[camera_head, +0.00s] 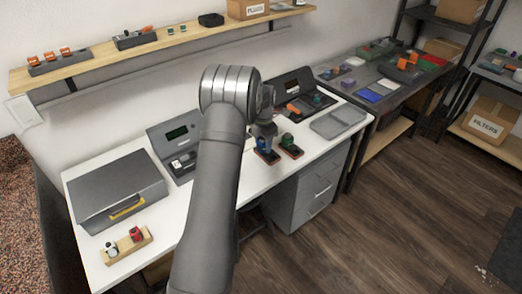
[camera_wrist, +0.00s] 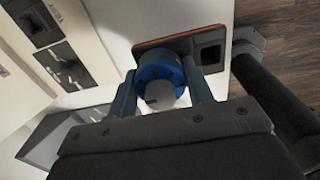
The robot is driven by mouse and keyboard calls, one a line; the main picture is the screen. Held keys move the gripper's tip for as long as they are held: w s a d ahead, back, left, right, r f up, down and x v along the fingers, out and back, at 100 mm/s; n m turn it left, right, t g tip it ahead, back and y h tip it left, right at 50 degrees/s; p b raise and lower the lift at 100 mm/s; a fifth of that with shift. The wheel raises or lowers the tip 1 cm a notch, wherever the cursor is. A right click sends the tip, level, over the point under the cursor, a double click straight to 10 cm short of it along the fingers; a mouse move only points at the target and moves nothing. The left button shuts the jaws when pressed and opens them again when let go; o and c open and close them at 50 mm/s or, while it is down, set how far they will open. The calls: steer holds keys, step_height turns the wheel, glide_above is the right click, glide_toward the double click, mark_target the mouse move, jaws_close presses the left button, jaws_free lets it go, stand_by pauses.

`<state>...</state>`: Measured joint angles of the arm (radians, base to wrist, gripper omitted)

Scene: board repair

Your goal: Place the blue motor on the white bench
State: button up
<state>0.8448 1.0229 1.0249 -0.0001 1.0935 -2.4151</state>
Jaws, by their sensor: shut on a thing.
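The blue motor (camera_wrist: 158,72) sits between the two fingers of my gripper (camera_wrist: 160,92) in the wrist view, and the gripper is shut on it. A pale round end of the motor faces the camera. In the head view the motor shows as a small blue patch (camera_head: 262,143) under my gripper (camera_head: 264,138). It is at a small dark tray with an orange rim (camera_head: 267,157); whether it rests in the tray or hangs just above is unclear. The tray (camera_wrist: 208,52) stands on the white bench (camera_head: 175,215), near its front edge.
A grey case (camera_head: 115,185) and a wooden holder with red and white parts (camera_head: 127,246) are on the left. Open grey devices (camera_head: 290,95) stand behind, and a grey shallow tray (camera_head: 338,120) lies right. Bare bench shows left of my arm.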

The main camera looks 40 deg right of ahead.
mark_target(262, 150)
steer(key=shift+w+a+f, duration=0.1)
steer(key=shift+w+f, duration=0.25)
steer(key=shift+f, duration=1.8)
steer(key=shift+f, duration=0.1)
steer(key=o, duration=1.3)
steer(key=shift+f, duration=0.1)
step_height(262, 150, up, 12)
steer(key=shift+r, duration=0.2)
